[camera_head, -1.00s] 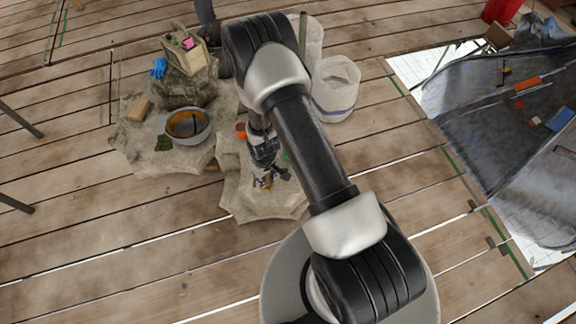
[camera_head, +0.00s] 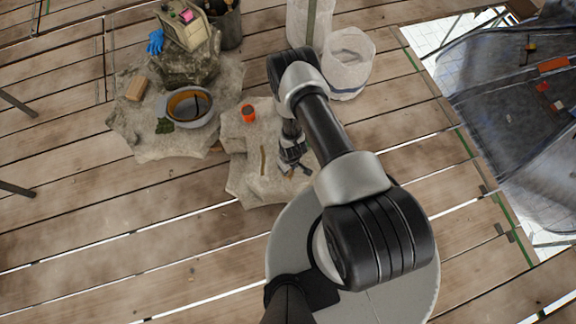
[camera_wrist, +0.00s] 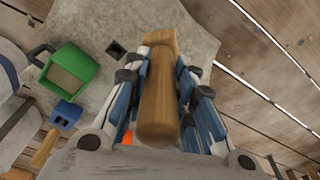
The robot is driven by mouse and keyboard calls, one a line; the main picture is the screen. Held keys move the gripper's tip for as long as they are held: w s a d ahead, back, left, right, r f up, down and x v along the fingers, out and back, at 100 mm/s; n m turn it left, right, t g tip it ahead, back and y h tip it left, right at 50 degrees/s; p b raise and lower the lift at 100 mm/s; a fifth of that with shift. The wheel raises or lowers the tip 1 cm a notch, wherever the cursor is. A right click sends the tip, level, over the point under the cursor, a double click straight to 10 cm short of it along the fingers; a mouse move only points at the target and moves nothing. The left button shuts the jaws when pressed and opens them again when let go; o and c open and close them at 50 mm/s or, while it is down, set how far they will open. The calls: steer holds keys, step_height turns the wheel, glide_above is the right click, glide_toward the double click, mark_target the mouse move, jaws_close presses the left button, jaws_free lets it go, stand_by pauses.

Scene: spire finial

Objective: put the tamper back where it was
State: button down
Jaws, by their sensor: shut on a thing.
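The tamper (camera_wrist: 158,100) is a wooden piece with a rounded near end and a squarer far end. In the wrist view it lies between the fingers of my gripper (camera_wrist: 160,90), which is shut on it. In the head view my gripper (camera_head: 293,168) is over the right part of the front stone slab (camera_head: 245,185). The tamper cannot be made out clearly there, and whether it touches the slab cannot be told. A small dark square (camera_wrist: 115,48) shows on the pale stone beside the tamper's far end in the wrist view.
A green box (camera_wrist: 70,72) and a blue tool (camera_wrist: 66,113) show in the wrist view. A bowl (camera_head: 172,122) stands left, a white bucket (camera_head: 348,70) behind.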

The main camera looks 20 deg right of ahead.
step_height(320, 180, down, 9)
steer(key=b, duration=0.2)
steer(key=shift+r+b, duration=0.2)
steer(key=shift+b, duration=0.2)
steer(key=shift+f, duration=0.15)
steer(key=c, duration=1.3)
jaws_free()
steer(key=shift+c, duration=0.2)
